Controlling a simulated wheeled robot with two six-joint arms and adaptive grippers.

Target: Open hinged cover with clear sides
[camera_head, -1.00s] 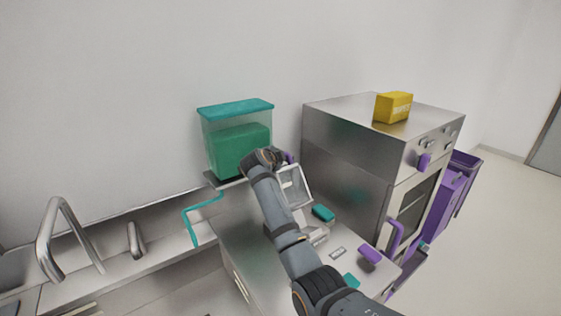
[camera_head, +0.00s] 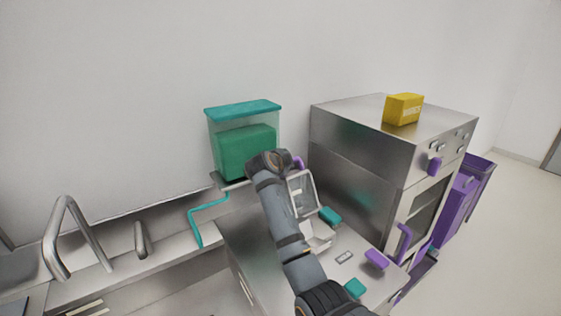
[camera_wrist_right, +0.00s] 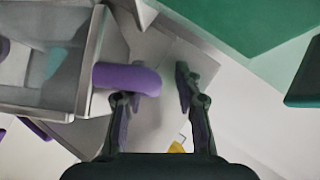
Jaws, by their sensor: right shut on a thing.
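The hinged cover (camera_head: 302,188), with clear sides in a grey frame, stands tilted up over the counter in the head view. It also shows at the left of the right wrist view (camera_wrist_right: 45,75). Its purple handle (camera_head: 299,163) is at the upper edge, beside my right gripper (camera_head: 283,161). In the right wrist view the handle (camera_wrist_right: 127,79) reaches in between the fingers of my right gripper (camera_wrist_right: 156,88), which is shut on it. In the head view my own wrist hides the fingertips and part of the cover. My left gripper is in neither view.
A clear bin with a green lid and content (camera_head: 245,145) stands just behind the gripper. A steel oven (camera_head: 350,165) with a yellow box (camera_head: 403,109) on top is at the right. A faucet (camera_head: 65,235) and a teal pipe (camera_head: 207,204) are at the left.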

